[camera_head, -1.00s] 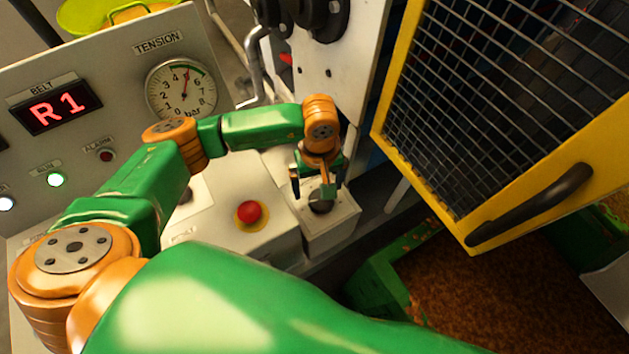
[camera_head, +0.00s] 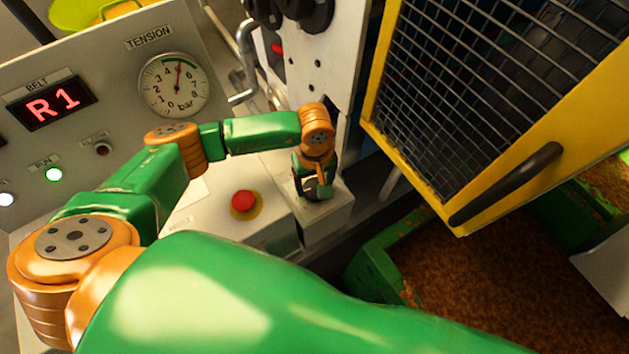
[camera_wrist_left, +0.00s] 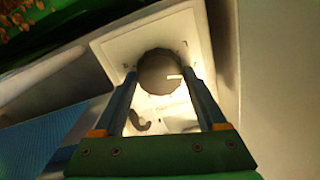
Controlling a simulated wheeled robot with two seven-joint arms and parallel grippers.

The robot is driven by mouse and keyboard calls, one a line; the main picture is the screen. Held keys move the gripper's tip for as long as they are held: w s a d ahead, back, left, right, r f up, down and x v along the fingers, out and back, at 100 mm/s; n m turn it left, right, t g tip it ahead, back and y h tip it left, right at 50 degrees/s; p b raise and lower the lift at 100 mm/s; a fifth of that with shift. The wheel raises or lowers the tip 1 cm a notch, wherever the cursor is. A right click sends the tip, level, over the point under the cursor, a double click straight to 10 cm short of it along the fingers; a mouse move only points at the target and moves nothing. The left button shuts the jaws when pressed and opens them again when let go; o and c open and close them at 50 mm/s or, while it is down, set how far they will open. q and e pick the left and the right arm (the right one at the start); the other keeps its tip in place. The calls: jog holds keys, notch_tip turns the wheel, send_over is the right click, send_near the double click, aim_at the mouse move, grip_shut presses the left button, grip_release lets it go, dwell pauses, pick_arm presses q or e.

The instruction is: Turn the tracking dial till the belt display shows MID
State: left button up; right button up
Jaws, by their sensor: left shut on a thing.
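The belt display (camera_head: 50,105) on the panel at the left of the head view reads R1 in red. The tracking dial (camera_wrist_left: 158,73) is a dark round knob on a white box (camera_head: 328,222). In the left wrist view a white mark on the knob points right. My left gripper (camera_head: 317,190) is over the box, its two fingers on either side of the knob and shut on it. The gripper hides most of the knob in the head view. My right gripper is not in view.
A red button (camera_head: 244,202) sits left of the dial box. A yellow-framed mesh guard (camera_head: 480,90) with a black handle stands right, above a green bin (camera_head: 375,280) of brown grains.

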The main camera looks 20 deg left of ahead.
pick_arm(q)
jog(key=n+b, duration=0.4)
jog(key=shift+f+n, duration=0.2)
jog(key=shift+n, duration=0.2)
jog(key=shift+s+r+n+b, duration=0.1)
jog(key=shift+r+n+b, duration=0.1)
jog(key=shift+n+b, duration=1.4)
jog(key=shift+n, duration=0.5)
jog(key=shift+r+p, duration=0.1)
jog(key=shift+p, duration=0.2)
jog(key=o, duration=1.3)
jog(key=shift+d, duration=0.2)
jog(key=shift+r, duration=0.2)
notch_tip(320, 180, up, 6)
jog(key=shift+r+b, duration=0.1)
jog(key=shift+b, duration=0.95)
jog(key=shift+r, duration=0.3)
